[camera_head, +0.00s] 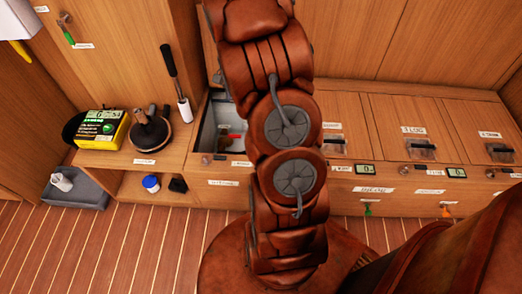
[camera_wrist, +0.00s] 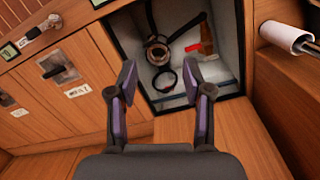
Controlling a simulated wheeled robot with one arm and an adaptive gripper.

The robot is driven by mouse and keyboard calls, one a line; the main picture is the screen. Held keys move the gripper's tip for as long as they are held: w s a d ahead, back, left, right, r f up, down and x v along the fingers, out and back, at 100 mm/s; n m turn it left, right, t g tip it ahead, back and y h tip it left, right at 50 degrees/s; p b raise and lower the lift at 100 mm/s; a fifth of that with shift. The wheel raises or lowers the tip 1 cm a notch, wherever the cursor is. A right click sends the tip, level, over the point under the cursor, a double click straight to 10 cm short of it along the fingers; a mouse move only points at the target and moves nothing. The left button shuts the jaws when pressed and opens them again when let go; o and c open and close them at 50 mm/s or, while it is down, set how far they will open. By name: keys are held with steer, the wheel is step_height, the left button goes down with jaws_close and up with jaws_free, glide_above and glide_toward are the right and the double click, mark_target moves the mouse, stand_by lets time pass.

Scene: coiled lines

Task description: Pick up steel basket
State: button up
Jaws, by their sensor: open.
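I cannot single out a steel basket for certain. An open bin (camera_wrist: 228,55) in the counter holds a round dark-rimmed metal piece (camera_wrist: 157,52), a black ring (camera_wrist: 165,80) and a red and orange item (camera_wrist: 200,48). The bin also shows in the head view (camera_head: 207,137), partly hidden behind my arm. My gripper (camera_wrist: 160,82) is open and empty, its two fingers apart at the near edge of the bin in the wrist view. In the head view my arm hides the gripper.
Closed lids with labels (camera_head: 410,130) run along the counter to the right. A yellow device (camera_head: 100,128), a dark plunger-like tool (camera_head: 151,130) and a white roll (camera_head: 185,110) stand left of the bin. A grey tray (camera_head: 78,192) sits low at left.

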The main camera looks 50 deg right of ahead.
steer(key=d+f+m+b, duration=0.25)
steer(key=d+f, duration=0.25)
steer(key=f, duration=0.4)
steer(key=w+d+f+m+t+y+b, duration=0.1)
steer(key=d+f+b, duration=0.3)
steer(key=f, duration=0.4)
steer(key=d+f+m+b, duration=0.2)
steer(key=d+f+b, duration=0.25)
steer(key=f, duration=0.45)
steer(key=shift+w+a+f+b, duration=0.15)
steer(key=shift+f+b, duration=0.25)
steer(key=shift+f, duration=0.85)
steer(key=shift+a+f+b, duration=0.2)
steer(key=shift+f+b, duration=0.15)
steer(key=shift+f, duration=0.9)
steer(key=shift+w+a+f+b, duration=0.15)
steer(key=shift+f+b, duration=0.25)
steer(key=shift+f, duration=0.85)
steer(key=shift+s, duration=0.1)
jaws_close()
